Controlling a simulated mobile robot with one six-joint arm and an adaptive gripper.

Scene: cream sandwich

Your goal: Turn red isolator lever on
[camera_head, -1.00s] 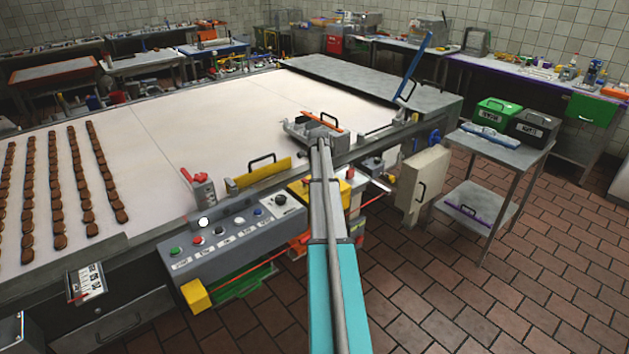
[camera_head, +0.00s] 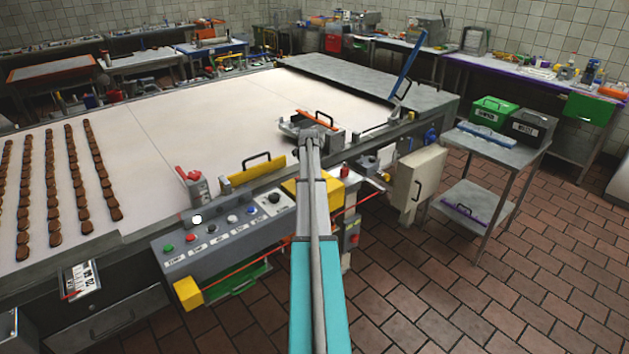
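A red lever (camera_head: 182,173) sits on a small grey box (camera_head: 198,192) at the near edge of the conveyor table. It leans up to the left. A white labelled plate (camera_head: 85,279) with a thin red part stands at the lower left, below the table edge. I cannot read either one's markings or tell which is the isolator. My arm reaches from the bottom middle up over the table's near edge, right of the red lever and apart from it. I cannot make out gripper fingers at the arm's far end.
A grey control panel (camera_head: 228,237) with several coloured buttons hangs below the red lever. A yellow guard with a black handle (camera_head: 250,171) is just right of it. Rows of brown biscuits (camera_head: 55,213) lie on the left. Open tiled floor (camera_head: 450,300) is at the right.

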